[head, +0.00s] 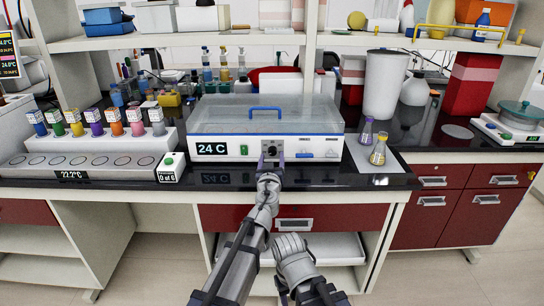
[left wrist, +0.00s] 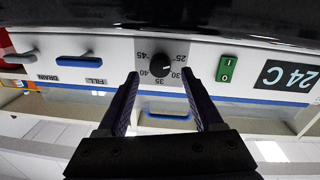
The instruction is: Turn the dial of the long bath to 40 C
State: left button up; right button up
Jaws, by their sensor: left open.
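The long bath (head: 215,128) is a wide white unit with a clear lid and a blue handle, on the black bench. Its display (head: 212,148) reads 24 C. Its black dial (left wrist: 161,65) has a scale marked from 25 to 45; I cannot read its pointer surely. My left gripper (head: 270,160) is at the bath's front panel. In the left wrist view, which shows the panel upside down, its open fingers (left wrist: 160,76) stand either side of the dial, with gaps. I cannot tell whether the fingertips reach past it.
A green switch (left wrist: 227,69) and the FILL lever (left wrist: 84,61) flank the dial. A vial rack (head: 80,163) stands left of the bath. Two flasks (head: 378,153) stand on a mat close to its right. A white jug (head: 384,85) is behind them.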

aim_at(273, 151)
pick_arm(q)
jog(key=shift+w, duration=1.1)
grip_shut()
